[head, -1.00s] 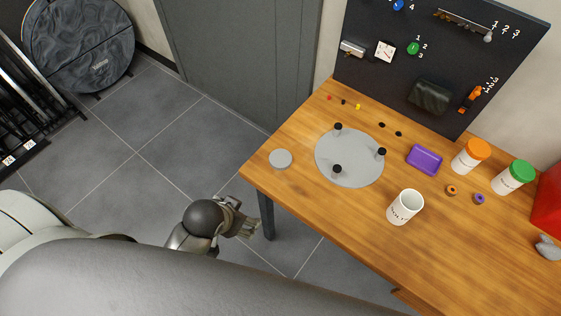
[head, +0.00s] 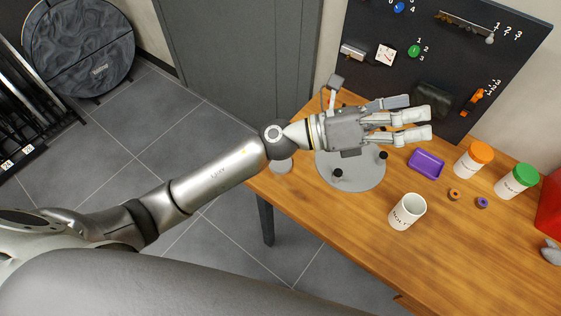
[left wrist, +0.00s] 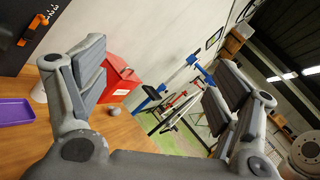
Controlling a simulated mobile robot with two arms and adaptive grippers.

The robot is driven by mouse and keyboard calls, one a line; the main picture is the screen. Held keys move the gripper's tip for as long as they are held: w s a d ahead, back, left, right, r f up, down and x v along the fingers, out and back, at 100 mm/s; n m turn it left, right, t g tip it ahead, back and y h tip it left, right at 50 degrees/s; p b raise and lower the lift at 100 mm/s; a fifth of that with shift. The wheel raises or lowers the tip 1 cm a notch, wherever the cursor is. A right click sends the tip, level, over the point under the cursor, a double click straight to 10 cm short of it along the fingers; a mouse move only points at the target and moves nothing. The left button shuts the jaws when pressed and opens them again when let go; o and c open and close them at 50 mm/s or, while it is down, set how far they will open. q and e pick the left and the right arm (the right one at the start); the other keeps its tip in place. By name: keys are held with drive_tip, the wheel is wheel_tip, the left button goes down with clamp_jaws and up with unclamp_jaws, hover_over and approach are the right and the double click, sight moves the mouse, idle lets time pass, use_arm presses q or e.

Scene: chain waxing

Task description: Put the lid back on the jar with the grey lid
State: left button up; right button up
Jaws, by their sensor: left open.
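The open white jar (head: 405,213) stands upright near the middle of the wooden table in the head view, without a lid. The grey lid (head: 281,166) lies flat at the table's left end, partly hidden by my left arm. My left gripper (head: 428,122) is open and empty, above the back part of the table, with its fingers pointing right toward the orange-lidded jar. It is up and behind the open jar, and well right of the lid. In the left wrist view its fingers (left wrist: 160,95) are spread with nothing between them. My right gripper is not in view.
A grey round plate (head: 350,182) with black pegs lies under my left gripper. A purple tray (head: 426,164), an orange-lidded jar (head: 472,162) and a green-lidded jar (head: 516,183) stand to the right. The dark pegboard (head: 460,60) rises behind. The table's front right is clear.

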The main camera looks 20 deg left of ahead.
use_arm(q)
drive_tip(key=a+f+m+g+y, duration=0.3)
drive_tip(key=f+m+g+y, duration=0.55)
drive_tip(key=f+m, duration=0.65)
drive_tip(key=w+a+f+y, duration=0.2)
drive_tip(key=a+y, duration=0.1)
drive_tip(key=a, duration=0.3)
drive_tip(key=w+a+f+t+y, duration=0.1)
drive_tip(key=w+a+f+y, duration=0.1)
drive_tip(key=a+y, duration=0.2)
drive_tip(key=w+a+f+y, duration=0.2)
drive_tip(key=a+y, duration=0.2)
drive_tip(key=a, duration=0.6)
drive_tip(key=shift+a+f+t, duration=0.2)
drive_tip(key=shift+f+t, duration=0.05)
drive_tip(key=shift+t, duration=0.1)
drive_tip(key=b, duration=0.3)
hover_over(282, 162)
wheel_tip(282, 162, down, 5)
drive_tip(key=shift+w+f, duration=0.1)
drive_tip(key=shift+f, duration=0.2)
